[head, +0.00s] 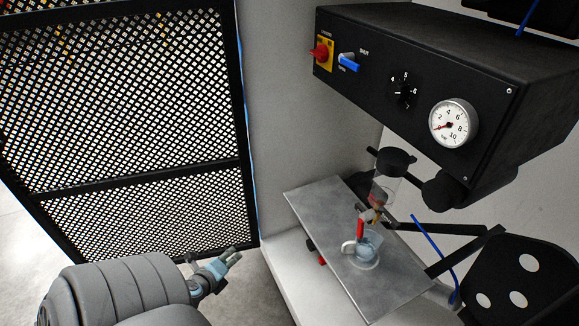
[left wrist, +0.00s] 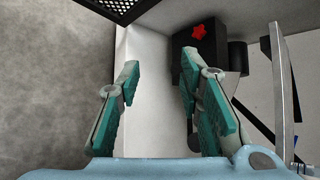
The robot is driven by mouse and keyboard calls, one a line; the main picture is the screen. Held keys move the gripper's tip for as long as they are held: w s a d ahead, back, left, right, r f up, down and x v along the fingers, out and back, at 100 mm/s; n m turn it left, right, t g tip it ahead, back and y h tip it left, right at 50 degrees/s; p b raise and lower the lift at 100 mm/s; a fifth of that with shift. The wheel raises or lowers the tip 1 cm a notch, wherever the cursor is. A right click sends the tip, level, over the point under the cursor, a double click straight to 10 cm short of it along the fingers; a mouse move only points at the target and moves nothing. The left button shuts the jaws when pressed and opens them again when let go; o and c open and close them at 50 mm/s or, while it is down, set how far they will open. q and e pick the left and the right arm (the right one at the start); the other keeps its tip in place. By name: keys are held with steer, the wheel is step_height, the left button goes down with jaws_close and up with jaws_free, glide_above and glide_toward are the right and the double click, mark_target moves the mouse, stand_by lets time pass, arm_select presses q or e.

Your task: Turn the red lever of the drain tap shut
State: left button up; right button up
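The drain tap (head: 374,214) is a small brass-coloured tap below a clear vessel, over a metal plate. Its red lever (head: 361,229) points downward, close above a cup (head: 366,246) with a light handle and bluish look. My left gripper (head: 232,259) is left of the plate and well apart from the lever. In the left wrist view its teal-padded fingers (left wrist: 160,62) are spread with nothing between them. The tap does not show in the left wrist view. My right gripper is not in view.
The metal plate (head: 328,208) juts out between my left gripper and the tap. A black control box (head: 430,60) with a gauge (head: 453,124) hangs above. A black mesh panel (head: 120,110) stands at left.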

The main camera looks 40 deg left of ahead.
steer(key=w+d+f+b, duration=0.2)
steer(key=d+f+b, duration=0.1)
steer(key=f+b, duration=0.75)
arm_select(q)
steer(key=m+t+h+p, duration=0.4)
steer(key=m+t+h, duration=0.55)
steer(key=m, duration=0.95)
glide_toward(358, 231)
steer(key=w+a+r+g+h, duration=0.1)
steer(key=r+g+h, duration=0.1)
steer(key=p+x, duration=0.2)
steer(key=r+p+x, duration=0.1)
steer(key=p+x, duration=0.1)
steer(key=shift+t, duration=0.25)
steer(key=w, duration=0.1)
steer(key=w+d+f, duration=0.1)
steer(key=w, duration=0.1)
steer(key=w+p, duration=0.1)
steer(key=shift+w+d+f, duration=0.25)
steer(key=shift+w+d, duration=0.1)
steer(key=shift+w+d+f, duration=0.1)
steer(key=shift+w+d, duration=0.05)
steer(key=shift+w, duration=0.25)
jaws_close()
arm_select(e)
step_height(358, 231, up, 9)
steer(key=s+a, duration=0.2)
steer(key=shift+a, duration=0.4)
